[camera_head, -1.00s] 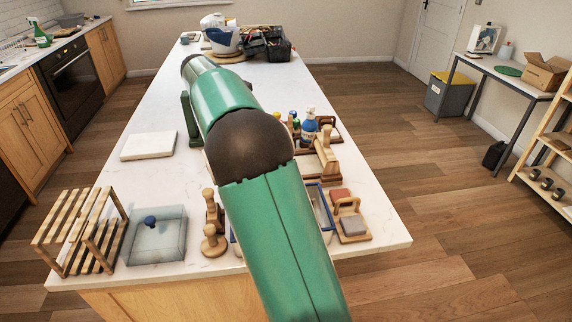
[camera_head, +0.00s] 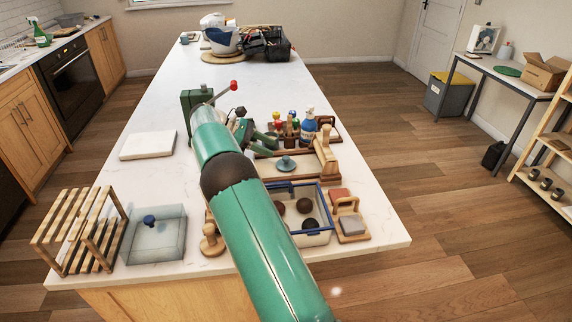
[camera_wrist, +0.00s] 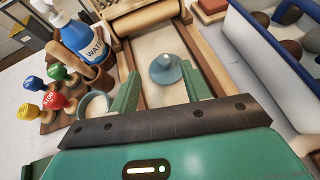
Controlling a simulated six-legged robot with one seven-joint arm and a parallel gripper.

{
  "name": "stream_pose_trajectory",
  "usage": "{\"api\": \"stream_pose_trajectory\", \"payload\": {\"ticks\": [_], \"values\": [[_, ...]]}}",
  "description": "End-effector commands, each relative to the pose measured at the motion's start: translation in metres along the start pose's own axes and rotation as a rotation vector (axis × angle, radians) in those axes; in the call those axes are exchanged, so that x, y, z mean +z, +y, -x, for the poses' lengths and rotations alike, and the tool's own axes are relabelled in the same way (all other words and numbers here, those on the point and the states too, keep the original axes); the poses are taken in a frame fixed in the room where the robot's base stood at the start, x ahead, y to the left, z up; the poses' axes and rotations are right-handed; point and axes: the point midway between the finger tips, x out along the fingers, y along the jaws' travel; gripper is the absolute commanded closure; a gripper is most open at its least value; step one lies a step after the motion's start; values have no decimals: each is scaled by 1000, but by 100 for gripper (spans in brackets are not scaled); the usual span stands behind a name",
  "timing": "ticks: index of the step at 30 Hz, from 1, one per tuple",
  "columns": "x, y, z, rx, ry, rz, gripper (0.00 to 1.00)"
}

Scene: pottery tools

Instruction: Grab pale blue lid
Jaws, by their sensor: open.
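The pale blue lid (camera_head: 287,163) is a small round disc with a knob. It lies on a wood-framed board (camera_head: 262,168). In the wrist view the lid (camera_wrist: 166,69) sits a little beyond and between my two fingertips. My gripper (camera_wrist: 160,90) is open, with one green finger on each side and nothing between them. In the head view my gripper (camera_head: 264,142) is just left of and behind the lid. The fingers do not appear to touch it.
A wooden roller (camera_wrist: 140,16) crosses the board. A blue-labelled bottle (camera_wrist: 82,42), coloured-knob tools (camera_wrist: 55,73) and a round pale cup (camera_wrist: 95,104) stand to the left. A blue-rimmed bin (camera_wrist: 262,55) with dark balls is to the right. A translucent box (camera_head: 155,238) stands front left.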

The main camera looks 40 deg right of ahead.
Motion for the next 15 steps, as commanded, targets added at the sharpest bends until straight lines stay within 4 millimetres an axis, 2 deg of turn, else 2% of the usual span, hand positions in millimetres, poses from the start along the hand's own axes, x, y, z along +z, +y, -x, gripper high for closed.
{"api": "stream_pose_trajectory", "payload": {"ticks": [1,4,11,15], "values": [[1,-1,-11,-4,0,1,53],[0,-1,-28,-3,0,0,53],[-1,-1,-46,-1,2,0,53],[-4,-4,-65,-3,1,0,53]]}}
